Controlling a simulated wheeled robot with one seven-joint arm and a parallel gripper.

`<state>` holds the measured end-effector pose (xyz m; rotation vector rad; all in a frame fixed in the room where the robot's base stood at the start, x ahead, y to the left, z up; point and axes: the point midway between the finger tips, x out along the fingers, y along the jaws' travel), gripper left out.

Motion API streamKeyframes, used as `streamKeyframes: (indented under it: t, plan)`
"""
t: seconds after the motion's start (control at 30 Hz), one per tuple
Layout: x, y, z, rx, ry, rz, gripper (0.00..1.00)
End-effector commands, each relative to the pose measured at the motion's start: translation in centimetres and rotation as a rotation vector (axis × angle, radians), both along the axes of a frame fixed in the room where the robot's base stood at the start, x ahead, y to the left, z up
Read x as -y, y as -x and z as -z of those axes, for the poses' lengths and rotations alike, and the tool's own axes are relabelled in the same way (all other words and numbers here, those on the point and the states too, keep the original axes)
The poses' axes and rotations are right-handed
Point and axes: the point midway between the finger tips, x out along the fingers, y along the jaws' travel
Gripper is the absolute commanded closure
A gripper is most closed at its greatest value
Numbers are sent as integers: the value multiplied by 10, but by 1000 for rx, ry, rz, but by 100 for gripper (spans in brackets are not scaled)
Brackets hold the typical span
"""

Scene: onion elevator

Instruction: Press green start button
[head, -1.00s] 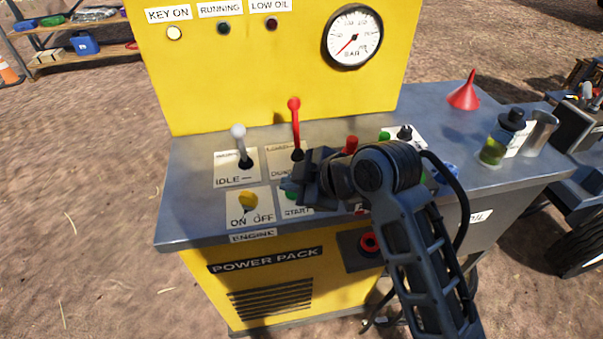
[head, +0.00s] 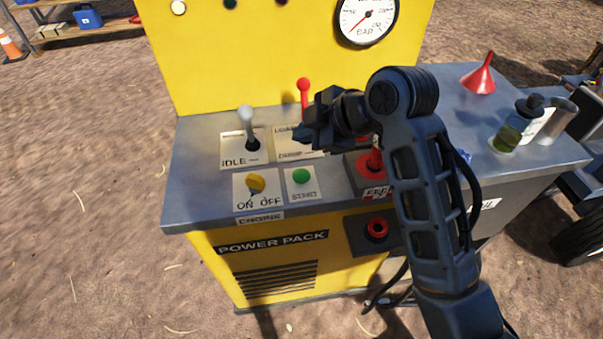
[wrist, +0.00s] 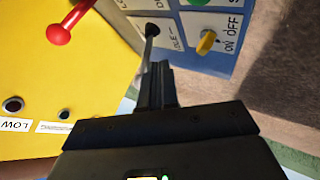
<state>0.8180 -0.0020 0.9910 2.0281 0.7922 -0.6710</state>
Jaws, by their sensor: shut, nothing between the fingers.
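The green START button (head: 301,176) sits on its white label plate on the grey panel top, fully visible in the head view. Only a sliver of green (wrist: 198,2) shows at the top edge of the wrist view. My gripper (head: 300,134) is shut and empty. It is above the panel, behind the button in the picture and apart from it, in front of the LOAD/DUMP plate. In the wrist view my shut fingers (wrist: 156,75) point toward the IDLE plate. Whether the button is pressed in cannot be told.
A yellow ON/OFF engine key (head: 255,184) is left of the button. A grey-knobbed IDLE lever (head: 247,125) and a red-knobbed lever (head: 304,88) stand behind. A red control (head: 375,156) is at right. The leftmost lamp (head: 178,7) is lit; the middle lamp (head: 230,3) looks dark.

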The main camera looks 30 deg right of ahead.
Motion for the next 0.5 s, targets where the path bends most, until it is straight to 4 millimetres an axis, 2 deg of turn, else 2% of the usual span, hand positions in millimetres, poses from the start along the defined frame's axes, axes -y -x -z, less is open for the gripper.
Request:
streamKeyframes:
  t: [0.03,0.5]
  plan:
    - [0,0,9,0,0,0,100]
    - [0,0,67,-1,-1,0,100]
